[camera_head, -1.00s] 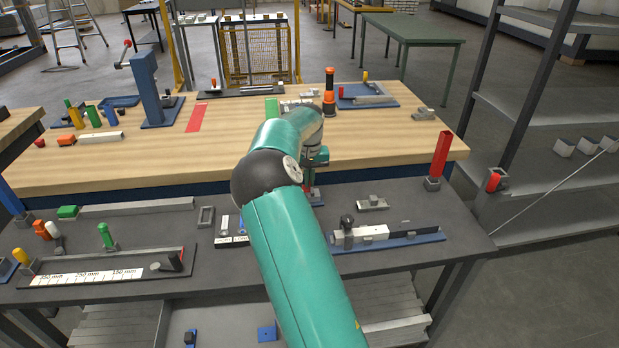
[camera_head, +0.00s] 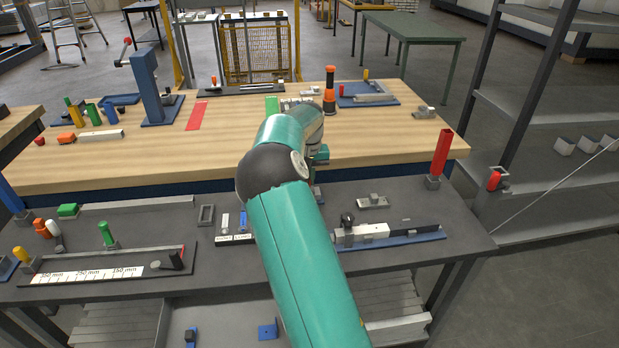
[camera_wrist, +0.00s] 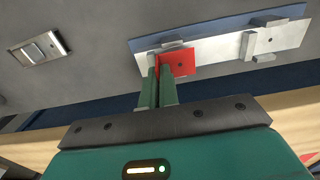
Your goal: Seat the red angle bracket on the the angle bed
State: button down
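The red angle bracket (camera_wrist: 180,64) shows in the wrist view at the fingertips of my gripper (camera_wrist: 161,80). The two green fingers are close together, with a red upright part of the bracket between them. The bracket's flat face with a dark hole lies to the right of the fingers. It is over the left part of the angle bed (camera_wrist: 213,58), a pale metal plate with small blocks and a blue base. A small block stands just beyond the bracket. I cannot tell whether the bracket touches the plate. In the head view my arm hides the gripper and bracket.
A grey holder (camera_wrist: 40,48) lies left of the bed in the wrist view. In the head view, a dark-and-white fixture on a blue base (camera_head: 385,236) stands right of my arm, with a red upright post (camera_head: 441,153) behind it. The wooden bench (camera_head: 380,140) lies beyond.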

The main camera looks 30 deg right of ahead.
jog(key=shift+f, duration=0.8)
dwell(0.4)
jog(key=c, duration=1.6)
grip_release()
jog(key=shift+s, duration=0.1)
jog(key=o, duration=0.5)
jog(key=shift+d+f, duration=0.1)
jog(key=shift+r, duration=3.6)
